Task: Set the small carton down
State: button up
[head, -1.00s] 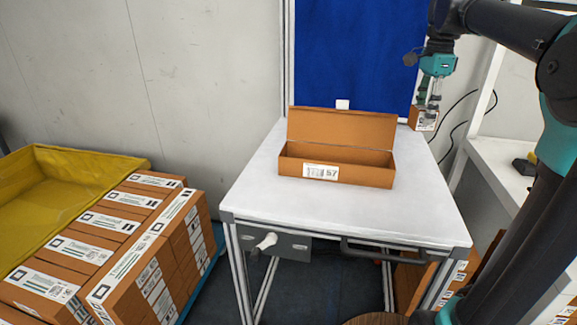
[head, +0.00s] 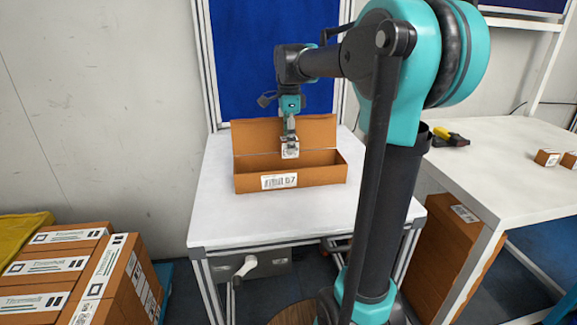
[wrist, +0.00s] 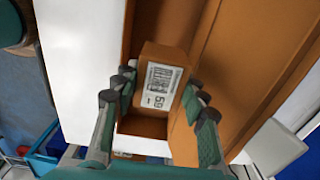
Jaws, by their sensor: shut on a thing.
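The small carton is orange-brown with a white label; it shows in the wrist view (wrist: 162,80) between my fingers, and in the head view (head: 290,154) under them. My gripper (head: 290,141) is shut on it, one finger on each side; the fingers also show in the wrist view (wrist: 158,92). The carton is over the opening of a long orange-brown box (head: 320,176) with its lid raised at the back. I cannot tell whether the carton touches the box floor.
The open box stands on a white table (head: 222,215). A blue panel (head: 240,75) rises behind it. Labelled cartons (head: 75,265) are stacked at the lower left. A second white table (head: 490,180) at right bears small cartons (head: 547,158) and a black-and-yellow device (head: 450,138).

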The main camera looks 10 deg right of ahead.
notch_tip(320, 180, down, 8)
jog(key=shift+d+f, duration=0.1)
jog(key=shift+f, duration=0.15)
dwell(0.4)
jog(key=o, duration=1)
jog(key=shift+f, duration=0.1)
notch_tip(320, 180, up, 12)
jog(key=shift+r, duration=0.15)
